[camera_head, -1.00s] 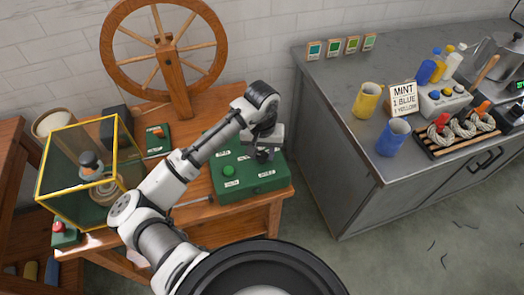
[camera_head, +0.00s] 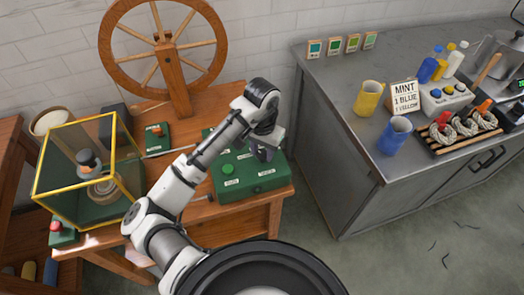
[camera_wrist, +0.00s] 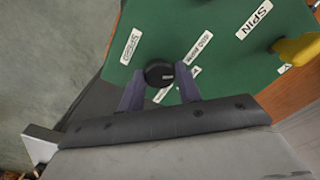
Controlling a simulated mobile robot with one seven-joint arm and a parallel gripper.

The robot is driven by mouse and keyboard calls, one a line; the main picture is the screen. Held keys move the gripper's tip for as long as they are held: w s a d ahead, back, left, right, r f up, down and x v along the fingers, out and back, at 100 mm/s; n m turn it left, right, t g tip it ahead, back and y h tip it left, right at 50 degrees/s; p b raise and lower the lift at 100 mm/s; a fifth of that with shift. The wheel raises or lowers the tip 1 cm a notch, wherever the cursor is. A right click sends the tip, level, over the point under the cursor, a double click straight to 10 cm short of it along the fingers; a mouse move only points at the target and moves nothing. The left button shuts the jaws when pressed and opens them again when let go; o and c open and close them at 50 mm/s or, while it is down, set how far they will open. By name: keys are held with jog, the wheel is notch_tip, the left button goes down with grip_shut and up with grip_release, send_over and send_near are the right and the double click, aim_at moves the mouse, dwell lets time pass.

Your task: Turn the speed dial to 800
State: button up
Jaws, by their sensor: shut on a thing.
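The speed dial (camera_wrist: 159,72) is a small round black knob on the green control box (camera_head: 262,185), with a white SPEED label (camera_wrist: 131,46) beside it. My gripper (camera_wrist: 160,87) has its two purple fingers shut on the dial's sides in the wrist view. In the head view my gripper (camera_head: 264,150) is at the box's right part and covers the dial. A pale mark shows on the dial top, but I cannot read its setting. Some small white labels lie partly behind the fingers.
A SPIN label (camera_wrist: 255,19) and a yellow part (camera_wrist: 299,48) are on the box in the wrist view. A spinning wheel (camera_head: 178,75) stands behind, and a yellow-edged glass case (camera_head: 78,125) at left.

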aim_at(262, 153)
jog(key=m, duration=0.3)
jog(key=shift+m, duration=0.3)
jog(key=shift+m+b, duration=0.35)
jog(key=shift+m, duration=1.35)
jog(key=o, duration=1)
jog(key=shift+r, duration=0.1)
notch_tip(262, 153, up, 14)
